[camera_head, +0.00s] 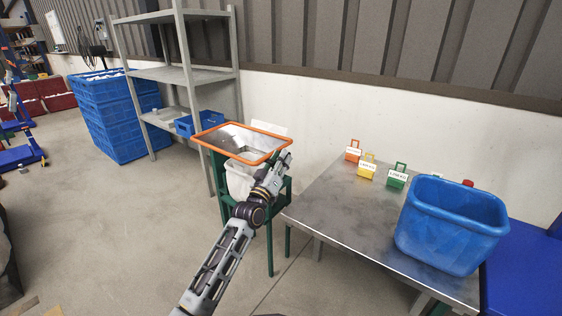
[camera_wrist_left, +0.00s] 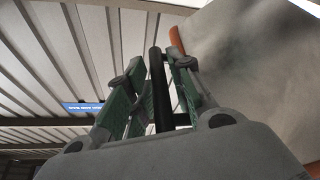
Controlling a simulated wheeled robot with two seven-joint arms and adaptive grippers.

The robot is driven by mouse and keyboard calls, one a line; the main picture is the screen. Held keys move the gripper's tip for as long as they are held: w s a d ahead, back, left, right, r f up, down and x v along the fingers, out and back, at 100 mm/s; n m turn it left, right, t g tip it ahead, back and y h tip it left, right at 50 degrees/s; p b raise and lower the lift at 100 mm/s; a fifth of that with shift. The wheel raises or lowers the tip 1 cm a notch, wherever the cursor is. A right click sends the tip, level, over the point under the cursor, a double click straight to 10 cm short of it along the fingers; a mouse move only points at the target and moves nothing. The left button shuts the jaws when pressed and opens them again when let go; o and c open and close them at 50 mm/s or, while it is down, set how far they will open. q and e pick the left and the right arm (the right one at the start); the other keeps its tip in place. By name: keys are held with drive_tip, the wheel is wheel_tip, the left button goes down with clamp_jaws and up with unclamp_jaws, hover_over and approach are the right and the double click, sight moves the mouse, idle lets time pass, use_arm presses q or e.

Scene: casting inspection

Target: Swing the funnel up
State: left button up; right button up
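The funnel (camera_head: 246,141) is a shallow grey pan with an orange rim. It sits on a green stand (camera_head: 270,240), with its rim tilted a little. My left gripper (camera_head: 283,163) is at the right-hand side of the funnel, close to its rim. In the left wrist view, a dark bar (camera_wrist_left: 158,85) stands between the two fingers of my left gripper (camera_wrist_left: 160,60). I cannot tell whether the fingers press on it. The funnel's orange rim and grey surface (camera_wrist_left: 245,60) show just beyond the right finger. My right gripper is not in view.
A white container (camera_head: 238,182) is under the funnel. A metal table (camera_head: 335,215) to the right holds a blue bin (camera_head: 450,225) and small orange, yellow and green labelled boxes. A grey shelf (camera_head: 185,76) and stacked blue crates (camera_head: 110,115) stand behind at left.

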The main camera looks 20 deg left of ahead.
use_arm(q)
drive_tip(key=shift+w, duration=0.15)
drive_tip(key=shift+c, duration=0.5)
clamp_jaws()
